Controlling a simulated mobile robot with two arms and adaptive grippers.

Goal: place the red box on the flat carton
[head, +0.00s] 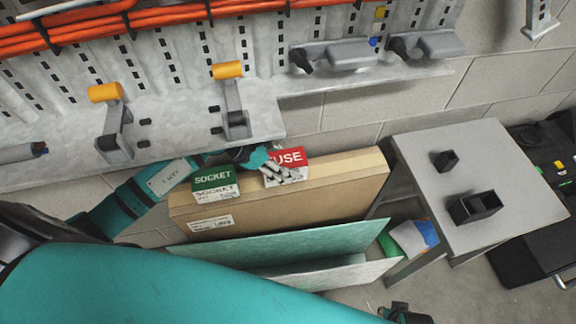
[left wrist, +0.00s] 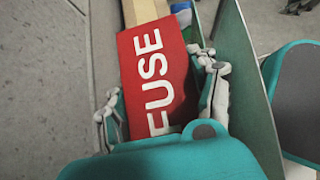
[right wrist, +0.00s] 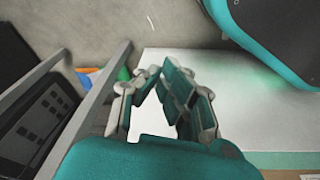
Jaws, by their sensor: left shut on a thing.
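The red box (head: 291,156), lettered FUSE, is in my left gripper (head: 285,172). In the left wrist view the red box (left wrist: 155,65) sits between the two fingers (left wrist: 163,95), one on each side. The flat brown carton (head: 300,205) stands on its long edge by the wall. The red box is at its narrow top, right of the green SOCKET box (head: 215,183). I cannot tell whether the red box touches the carton. My right gripper (right wrist: 162,75) is empty above a pale panel; its fingertips look close together, and whether they are shut is unclear.
Pale green panels (head: 300,243) lean in front of the carton. A grey table (head: 520,165) at right bears two small black holders. A metal rail with orange-handled clamps (head: 228,72) runs above at left. Grey floor shows at the lower right.

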